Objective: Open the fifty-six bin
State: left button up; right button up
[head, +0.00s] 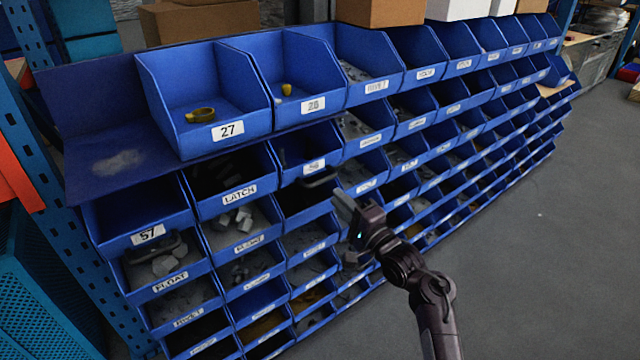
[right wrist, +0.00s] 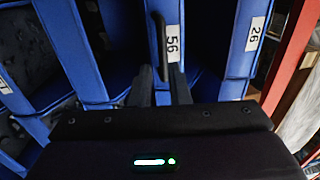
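The fifty-six bin (head: 287,157) is a blue bin in the second row, below the bin labelled 26. Its white label (head: 314,167) reads 56 and also shows in the right wrist view (right wrist: 172,44). A black bar handle (head: 320,181) is on its front, and it also shows in the right wrist view (right wrist: 160,40). My right gripper (head: 343,204) is just in front of and below the handle. In the right wrist view its two fingers (right wrist: 161,84) are apart, with the handle's near end between or just beyond them; contact is unclear. My left gripper is out of view.
Blue bins fill the sloping rack, including bin 27 (head: 207,115) holding a yellow ring, a LATCH bin (head: 235,197) and bin 57 (head: 140,210), which has a dark handle below it. Cardboard boxes (head: 200,20) stand on top. Grey floor (head: 530,230) at the right is clear.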

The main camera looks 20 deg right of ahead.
aim_at(322, 179)
jog(key=b+x, duration=0.1)
jog(key=x, duration=0.6)
jog(key=shift+w+a+r, duration=0.2)
jog(key=shift+r, duration=0.05)
jog(key=shift+c, duration=0.5)
grip_shut()
